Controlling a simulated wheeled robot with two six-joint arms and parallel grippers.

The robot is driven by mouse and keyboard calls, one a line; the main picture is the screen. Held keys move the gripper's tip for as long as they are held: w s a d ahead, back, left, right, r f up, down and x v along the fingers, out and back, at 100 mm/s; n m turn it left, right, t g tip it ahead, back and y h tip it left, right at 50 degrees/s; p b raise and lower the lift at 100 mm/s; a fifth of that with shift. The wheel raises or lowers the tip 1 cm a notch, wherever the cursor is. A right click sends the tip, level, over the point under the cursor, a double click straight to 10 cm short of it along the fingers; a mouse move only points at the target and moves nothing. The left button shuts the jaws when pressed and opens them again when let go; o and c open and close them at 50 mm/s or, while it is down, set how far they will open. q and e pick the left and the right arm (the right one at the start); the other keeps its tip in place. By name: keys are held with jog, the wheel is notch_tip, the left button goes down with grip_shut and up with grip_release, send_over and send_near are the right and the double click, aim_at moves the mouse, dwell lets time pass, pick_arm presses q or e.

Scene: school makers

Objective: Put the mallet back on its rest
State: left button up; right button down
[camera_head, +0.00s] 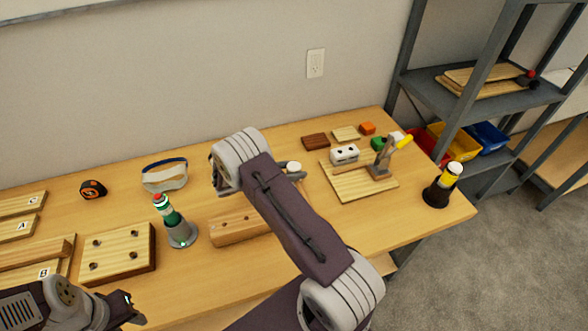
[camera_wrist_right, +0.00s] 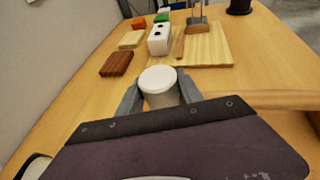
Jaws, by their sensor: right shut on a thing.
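My right gripper (camera_wrist_right: 158,92) is shut on a white, round-topped cylinder, which looks like the mallet's head (camera_wrist_right: 160,78). In the head view the white head (camera_head: 294,167) shows just beyond my right wrist, above the back middle of the table. My left gripper (camera_head: 128,308) is at the lower left.
A clamp board (camera_head: 358,188) carries a grey clamp and white block (camera_head: 344,154). A black holder (camera_head: 437,195) stands near the right edge. A grey holder (camera_head: 181,236), goggles (camera_head: 165,175), tape measure (camera_head: 93,189) and holed board (camera_head: 117,254) are left. Small blocks lie at the back.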

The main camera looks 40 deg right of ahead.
jog(key=shift+f+b, duration=0.3)
jog(key=shift+f, duration=0.3)
dwell(0.4)
jog(key=c, duration=0.7)
grip_release()
jog(key=v, duration=0.9)
jog(key=shift+s, duration=0.1)
